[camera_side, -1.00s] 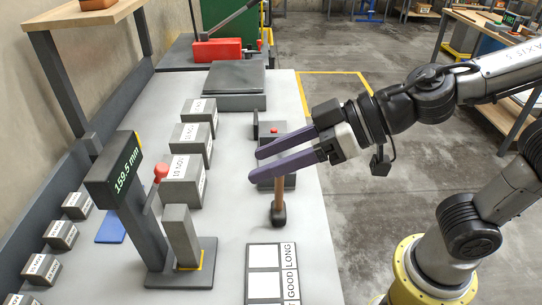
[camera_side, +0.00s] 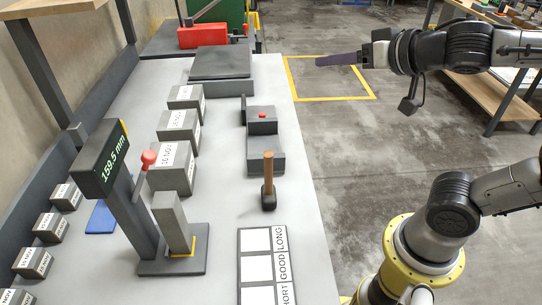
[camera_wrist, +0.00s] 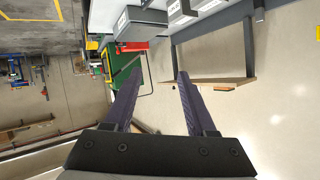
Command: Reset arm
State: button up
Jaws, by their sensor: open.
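My gripper (camera_side: 338,59) is at the upper right of the side view, past the right edge of the workbench (camera_side: 215,250) and above the floor. Its purple fingers point left, edge-on to the side camera. In the wrist view my gripper (camera_wrist: 158,75) shows two purple fingers spread apart with nothing between them.
On the bench are a gauge reading 159.5 mm (camera_side: 110,160), several labelled grey blocks (camera_side: 177,130), a dark device with a red button (camera_side: 262,125) and a LONG/GOOD/SHORT board (camera_side: 257,268). A yellow floor outline (camera_side: 320,98) lies beneath my gripper.

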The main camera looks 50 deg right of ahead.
jog(key=s+d+f+g+h, duration=0.1)
jog(key=s+d+f+g, duration=0.3)
jog(key=s, duration=0.3)
jog(key=s+a+f+n+g+y, duration=0.3)
jog(key=s+a+f+n, duration=0.1)
jog(key=s+a+f, duration=0.1)
jog(key=shift+a+f, duration=0.45)
jog(key=shift+a, duration=0.05)
dwell(1.2)
